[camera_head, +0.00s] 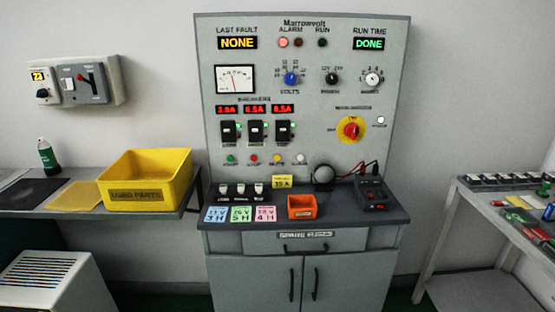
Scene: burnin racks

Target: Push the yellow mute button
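The yellow mute button (277,158) sits in the row of small round buttons low on the grey upright panel (300,105). A green button (230,158) and a red button (254,158) are to its left, and a white button (301,158) is to its right. The labels by the buttons are too small to read surely. Nothing covers the yellow button. Neither of my grippers shows in the head view.
Below the panel, the cabinet ledge holds a yellow card (282,182), an orange bin (302,207), a dark round knob-like object (324,174) and a black device (371,195). A red-yellow rotary switch (351,129) is to the right. Side benches flank the cabinet.

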